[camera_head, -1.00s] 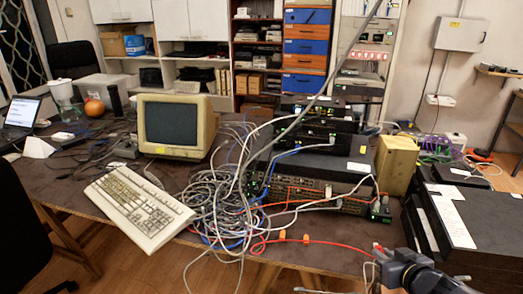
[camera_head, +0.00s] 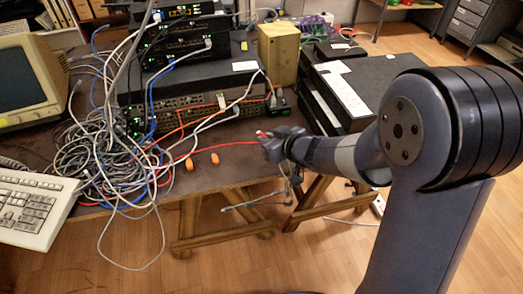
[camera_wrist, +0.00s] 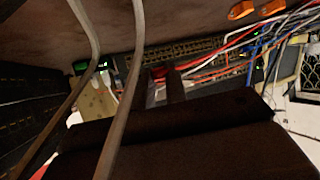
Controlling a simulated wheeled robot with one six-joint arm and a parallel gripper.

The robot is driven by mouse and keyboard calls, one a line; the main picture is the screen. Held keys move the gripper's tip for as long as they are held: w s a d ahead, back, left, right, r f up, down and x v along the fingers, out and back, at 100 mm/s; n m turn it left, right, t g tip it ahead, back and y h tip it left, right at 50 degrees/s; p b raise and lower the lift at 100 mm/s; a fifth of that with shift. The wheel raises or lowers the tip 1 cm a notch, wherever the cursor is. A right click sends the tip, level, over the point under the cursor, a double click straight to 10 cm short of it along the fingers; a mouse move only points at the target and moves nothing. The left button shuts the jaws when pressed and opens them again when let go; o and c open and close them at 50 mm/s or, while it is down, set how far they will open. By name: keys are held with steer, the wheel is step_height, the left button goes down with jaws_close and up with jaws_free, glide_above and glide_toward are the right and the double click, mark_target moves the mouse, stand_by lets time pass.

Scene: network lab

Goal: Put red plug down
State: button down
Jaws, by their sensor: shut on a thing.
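The red plug (camera_head: 261,134) is at the end of a red cable (camera_head: 225,144) that runs left into the cable tangle. My gripper (camera_head: 266,141) is at the front right of the dark table (camera_head: 240,178), near its edge. It is shut on the red plug. In the wrist view the red plug (camera_wrist: 159,72) shows between the two dark fingers of my gripper (camera_wrist: 163,82), partly hidden by them. Whether the plug touches the table cannot be told.
Stacked network devices (camera_head: 190,108), a grey cable tangle (camera_head: 95,150) and a beige box (camera_head: 278,52) stand behind. Black boxes (camera_head: 345,92) are at the right. Loose grey cables hang below my gripper.

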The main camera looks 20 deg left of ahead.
step_height(320, 180, down, 5)
steer(key=shift+f+b, duration=0.2)
steer(key=shift+b, duration=0.75)
steer(key=shift+r, duration=0.1)
